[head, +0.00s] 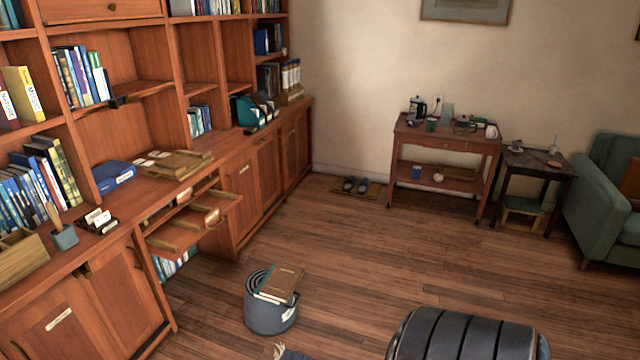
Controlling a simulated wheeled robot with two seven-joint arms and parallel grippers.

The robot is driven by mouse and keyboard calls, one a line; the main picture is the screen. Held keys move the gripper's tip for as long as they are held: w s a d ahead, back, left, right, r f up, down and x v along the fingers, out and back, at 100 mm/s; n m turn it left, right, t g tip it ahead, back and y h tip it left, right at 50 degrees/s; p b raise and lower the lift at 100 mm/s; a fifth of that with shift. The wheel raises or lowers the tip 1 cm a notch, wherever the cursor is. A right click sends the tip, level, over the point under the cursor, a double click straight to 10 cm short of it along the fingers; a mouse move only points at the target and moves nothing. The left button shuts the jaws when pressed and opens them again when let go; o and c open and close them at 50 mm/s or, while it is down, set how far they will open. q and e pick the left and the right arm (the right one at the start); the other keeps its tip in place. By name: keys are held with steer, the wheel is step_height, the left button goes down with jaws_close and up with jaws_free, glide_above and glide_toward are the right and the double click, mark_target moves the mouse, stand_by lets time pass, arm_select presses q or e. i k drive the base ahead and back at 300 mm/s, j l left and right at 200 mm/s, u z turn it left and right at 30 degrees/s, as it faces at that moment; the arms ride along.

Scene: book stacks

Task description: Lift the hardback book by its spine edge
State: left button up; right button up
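A brown hardback book (282,281) lies flat on top of a small stack with a teal-edged book, on a round grey pouf (270,316) on the floor. A thick blue book (113,176) with a white label lies on the ledge of the wooden bookcase at the left. Which of these is the task's hardback cannot be told from this view. Neither of my grippers is in view.
The wooden bookcase (262,170) fills the left side, with open drawers (208,212) jutting out. A red-brown side table (445,143), a small dark table (535,165) and a green armchair (608,185) stand at the back right. A dark ribbed object (465,335) is at the bottom. The middle floor is clear.

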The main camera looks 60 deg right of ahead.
mark_target(281, 283)
steer(key=z, duration=1.55)
steer(key=i+l+u, duration=0.2)
steer(key=u, duration=0.25)
steer(key=i+l+u, duration=0.15)
steer(key=l+u, duration=0.3)
steer(key=i+l+u, duration=0.15)
steer(key=l, duration=0.4)
steer(key=i+l+u, duration=0.1)
steer(key=l, duration=0.45)
steer(key=i+l+u, duration=0.15)
steer(key=l, duration=0.4)
steer(key=i+l+u, duration=0.1)
steer(key=l, duration=0.5)
